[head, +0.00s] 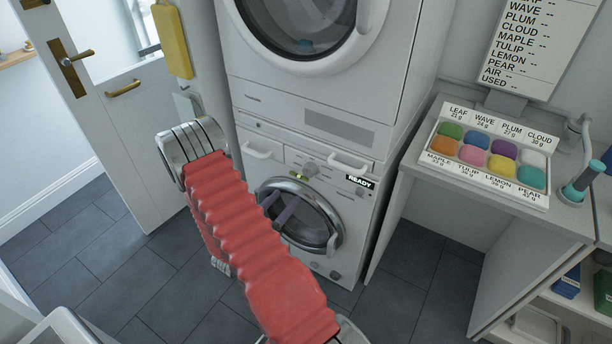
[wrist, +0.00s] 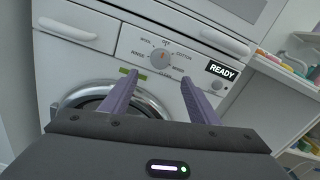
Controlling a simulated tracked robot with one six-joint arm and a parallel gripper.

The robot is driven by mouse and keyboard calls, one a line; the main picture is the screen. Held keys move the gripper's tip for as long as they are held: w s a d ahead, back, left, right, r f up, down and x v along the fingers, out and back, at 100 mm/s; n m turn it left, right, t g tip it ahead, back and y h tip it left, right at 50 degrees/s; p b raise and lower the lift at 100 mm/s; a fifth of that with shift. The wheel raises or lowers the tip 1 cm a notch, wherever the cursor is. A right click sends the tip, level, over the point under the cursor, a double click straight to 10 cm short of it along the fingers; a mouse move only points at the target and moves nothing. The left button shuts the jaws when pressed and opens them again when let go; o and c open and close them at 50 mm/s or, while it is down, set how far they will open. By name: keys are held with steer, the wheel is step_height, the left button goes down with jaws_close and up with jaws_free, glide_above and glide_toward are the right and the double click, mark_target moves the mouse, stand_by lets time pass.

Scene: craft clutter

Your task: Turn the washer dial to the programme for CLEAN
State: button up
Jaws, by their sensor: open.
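The washer (head: 330,200) is the lower white machine, with a round door. Its dial (wrist: 160,57) is a grey knob with an orange mark that appears to point up, towards OFF. Labels ring it, including RINSE, COTTON and WOOL. A faint label below the knob appears to read CLEAN. My gripper (wrist: 160,79) is open, with purple fingers apart in front of the panel, below and either side of the dial. It holds nothing. In the head view the fingers show over the door, and the dial (head: 311,169) is small.
A READY display (wrist: 222,70) is right of the dial, and drawer handles (wrist: 66,28) project above. A second machine (head: 310,60) is stacked on top. A shelf unit with a tray of coloured blocks (head: 490,160) stands right. A door (head: 110,100) stands left; dark floor is open between.

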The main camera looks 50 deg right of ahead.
mark_target(307, 174)
steer(key=shift+d, duration=0.15)
steer(key=d, duration=0.4)
steer(key=w+d, duration=0.1)
steer(key=d, duration=0.8)
steer(key=shift+w+d, duration=0.15)
steer(key=shift+d, duration=0.1)
steer(key=shift+c, duration=0.5)
steer(key=c, duration=0.9)
